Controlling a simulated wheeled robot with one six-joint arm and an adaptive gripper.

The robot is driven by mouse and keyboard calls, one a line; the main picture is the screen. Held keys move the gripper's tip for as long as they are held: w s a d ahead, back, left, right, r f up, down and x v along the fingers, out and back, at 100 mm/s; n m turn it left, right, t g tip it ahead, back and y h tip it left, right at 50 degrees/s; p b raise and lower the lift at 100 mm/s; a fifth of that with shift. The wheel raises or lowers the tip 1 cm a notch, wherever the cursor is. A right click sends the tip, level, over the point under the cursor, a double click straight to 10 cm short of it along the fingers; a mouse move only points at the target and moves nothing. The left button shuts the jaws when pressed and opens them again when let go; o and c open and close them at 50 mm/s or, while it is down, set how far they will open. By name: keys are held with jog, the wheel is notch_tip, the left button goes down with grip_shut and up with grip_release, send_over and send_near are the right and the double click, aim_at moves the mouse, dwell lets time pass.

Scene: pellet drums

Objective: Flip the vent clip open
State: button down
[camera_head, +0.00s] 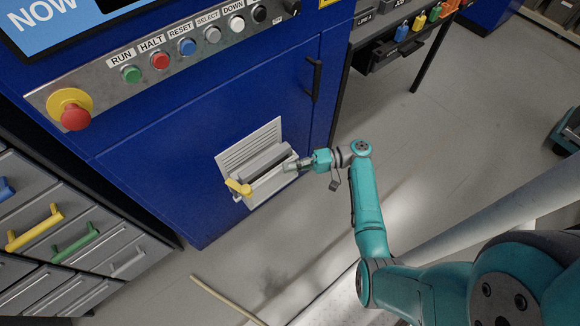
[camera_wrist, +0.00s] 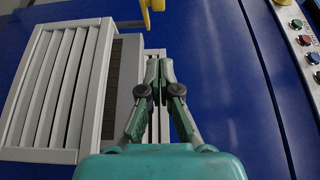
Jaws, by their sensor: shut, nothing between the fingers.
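The yellow vent clip (camera_head: 237,187) is at the left end of the grey louvred vent (camera_head: 248,144) on the blue cabinet front. In the wrist view the clip (camera_wrist: 146,12) shows at the top edge, partly cut off. A louvred part (camera_wrist: 58,88) stands out at left there, with a dark gap beside it. My gripper (camera_head: 288,166) is at the vent's right end, across the vent from the clip. In the wrist view its fingertips (camera_wrist: 159,68) are together and empty, below and apart from the clip. I cannot tell whether they touch the vent.
A black door handle (camera_head: 313,78) is above and right of the vent. A control panel with several buttons and a red stop knob (camera_head: 75,117) runs above. Grey drawers (camera_head: 75,240) with coloured handles stand at left. The floor right of the cabinet is mostly clear.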

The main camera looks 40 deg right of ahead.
aim_at(251, 192)
jog(key=w+a, duration=0.2)
jog(key=a, duration=0.8)
jog(key=shift+a, duration=0.15)
jog(key=s+a+m+t+h, duration=0.2)
jog(key=t, duration=0.1)
jog(key=shift+a+m, duration=0.3)
jog(key=shift+a, duration=0.05)
jog(key=shift+w+d, duration=0.15)
